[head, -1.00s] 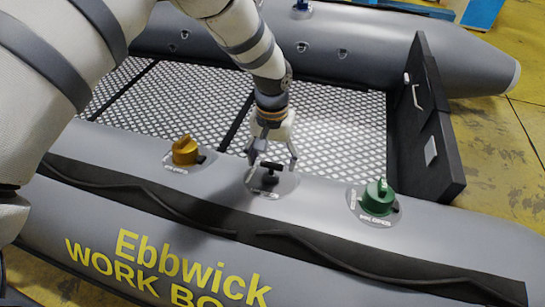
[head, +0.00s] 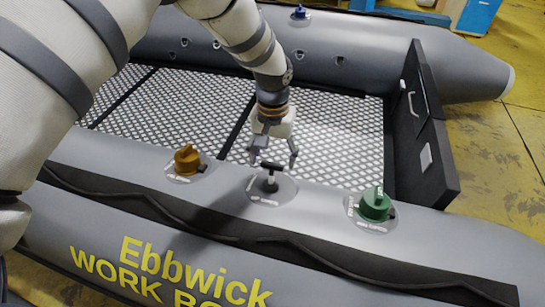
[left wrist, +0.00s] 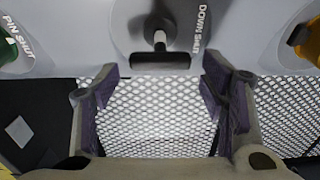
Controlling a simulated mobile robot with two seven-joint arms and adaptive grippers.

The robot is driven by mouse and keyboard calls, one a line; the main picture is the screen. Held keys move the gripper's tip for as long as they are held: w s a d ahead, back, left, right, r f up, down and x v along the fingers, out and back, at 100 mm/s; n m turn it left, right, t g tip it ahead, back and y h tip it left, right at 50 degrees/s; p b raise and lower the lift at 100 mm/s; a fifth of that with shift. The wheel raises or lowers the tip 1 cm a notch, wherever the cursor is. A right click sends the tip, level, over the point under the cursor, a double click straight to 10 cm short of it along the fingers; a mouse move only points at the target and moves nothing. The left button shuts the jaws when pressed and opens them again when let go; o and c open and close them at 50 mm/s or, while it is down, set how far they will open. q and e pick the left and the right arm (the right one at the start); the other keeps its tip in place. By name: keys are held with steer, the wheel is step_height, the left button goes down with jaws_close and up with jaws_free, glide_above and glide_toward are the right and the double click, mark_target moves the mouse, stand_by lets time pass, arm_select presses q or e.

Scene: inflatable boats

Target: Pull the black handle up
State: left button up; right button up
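The black handle (head: 271,165) is a T-shaped crossbar on a pale stem, rising from a dark round fitting on the boat's near grey tube. In the left wrist view the crossbar (left wrist: 160,63) is at the top middle, with a length of stem showing and "DOWN SHUT" lettering beside it. My left gripper (head: 274,152) is just behind and above the handle in the head view. Its fingers (left wrist: 162,76) are spread apart, with only the boat floor between them, and the crossbar lies just beyond their tips. My right gripper is not in view.
A yellow-brown knob (head: 187,158) stands left of the handle and a green knob (head: 375,204) right of it, on the same tube. The patterned floor (head: 330,135) is clear. A black transom board (head: 428,140) closes the right end.

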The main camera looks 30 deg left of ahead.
mark_target(273, 162)
arm_select(q)
steer(key=shift+f, duration=0.1)
step_height(273, 162, up, 12)
stand_by(0.5)
